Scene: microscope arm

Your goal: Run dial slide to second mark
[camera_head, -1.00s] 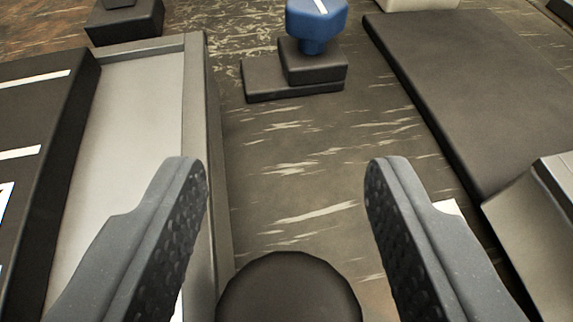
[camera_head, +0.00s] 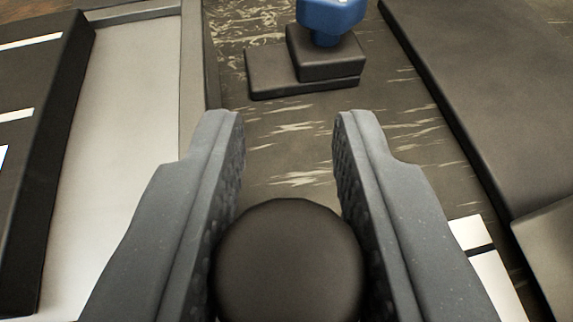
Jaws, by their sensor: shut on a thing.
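A dark round knob (camera_head: 290,262) is at the bottom middle, between the fingers of my gripper (camera_head: 288,118). The fingers are shut on its two sides, with their textured pads against it. What the knob is fixed to is hidden beneath it. A black panel (camera_head: 45,165) with white mark lines (camera_head: 30,42) stands at the left, beside a light grey recessed channel (camera_head: 125,130) with a raised grey rim. I cannot tell which mark is the second, and I see no pointer against the marks.
A blue knob (camera_head: 330,18) on a dark stepped block (camera_head: 305,75) stands ahead, beyond the fingertips. A long dark slab (camera_head: 480,90) lies at the right. A white piece with a black line (camera_head: 483,250) lies right of my gripper.

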